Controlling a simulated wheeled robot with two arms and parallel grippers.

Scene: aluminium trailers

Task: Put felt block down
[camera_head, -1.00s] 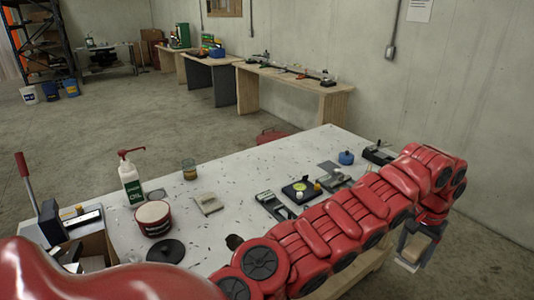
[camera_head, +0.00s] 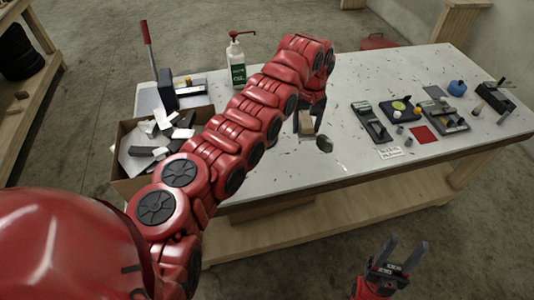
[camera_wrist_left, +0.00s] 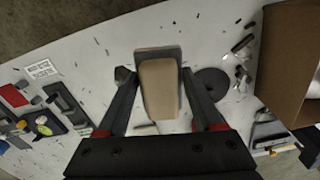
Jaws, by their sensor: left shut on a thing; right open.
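The felt block (camera_wrist_left: 160,88) is tan with a grey layer at one end. My left gripper (camera_wrist_left: 158,95) is shut on it, one dark finger on each side in the left wrist view. In the head view the block (camera_head: 306,123) hangs from my left gripper (camera_head: 308,112) over the white tabletop, near its front edge. I cannot tell whether it touches the table. My right gripper (camera_head: 405,252) is open and empty, below and in front of the table's front edge.
A dark lump (camera_head: 323,144) lies close right of the block. A red square (camera_head: 424,134), a label card (camera_head: 390,153) and several tools lie further right. A cardboard box (camera_head: 128,178) of scraps stands left. A black disc (camera_wrist_left: 211,83) lies beside the block. Bare tabletop (camera_head: 350,75) lies behind.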

